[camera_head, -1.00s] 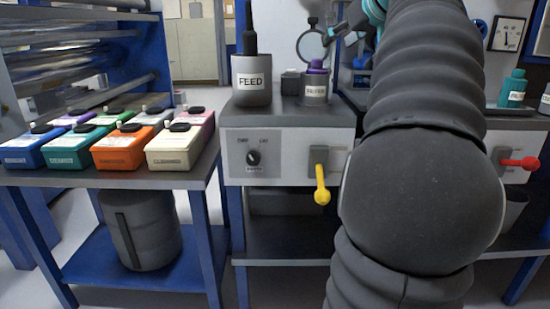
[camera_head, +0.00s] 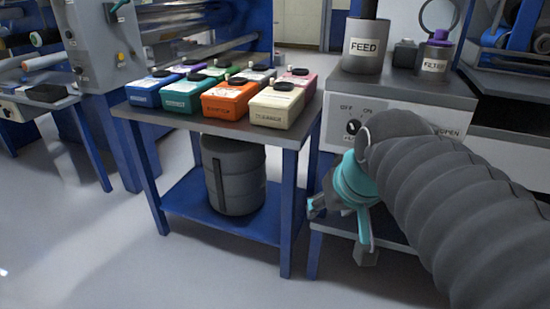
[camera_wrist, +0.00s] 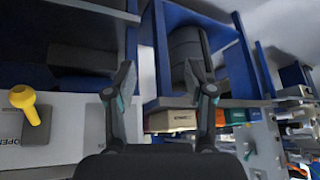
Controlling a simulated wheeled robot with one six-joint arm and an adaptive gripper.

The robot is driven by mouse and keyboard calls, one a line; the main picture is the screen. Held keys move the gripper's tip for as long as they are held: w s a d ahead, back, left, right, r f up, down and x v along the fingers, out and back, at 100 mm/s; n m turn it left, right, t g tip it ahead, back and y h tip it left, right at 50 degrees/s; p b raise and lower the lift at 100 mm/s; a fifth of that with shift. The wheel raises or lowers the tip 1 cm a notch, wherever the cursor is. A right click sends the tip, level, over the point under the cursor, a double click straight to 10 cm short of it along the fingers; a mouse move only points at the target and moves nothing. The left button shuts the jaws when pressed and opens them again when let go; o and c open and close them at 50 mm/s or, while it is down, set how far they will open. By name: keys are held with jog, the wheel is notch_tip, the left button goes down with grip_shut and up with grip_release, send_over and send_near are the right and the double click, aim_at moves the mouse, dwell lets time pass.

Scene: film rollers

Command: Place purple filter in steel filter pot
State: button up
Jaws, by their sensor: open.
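My gripper (camera_head: 340,235) is open and empty, pointing down in front of the bench, well below and left of the pot. In the wrist view my gripper (camera_wrist: 160,75) shows both fingers spread with nothing between them. Neither pot nor filter shows in the wrist view.
Several coloured boxes, including an orange one (camera_head: 229,100), crowd the left table, with a grey drum (camera_head: 234,175) below. A yellow handle (camera_wrist: 30,105) juts from the bench front.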

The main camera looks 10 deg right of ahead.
jog(key=s+a+f, duration=0.2)
jog(key=s+f, duration=0.3)
jog(key=f, duration=0.2)
jog(key=shift+s+f+n+g, duration=0.25)
jog(key=shift+s+n+g, duration=0.05)
jog(key=shift+n+g, duration=0.1)
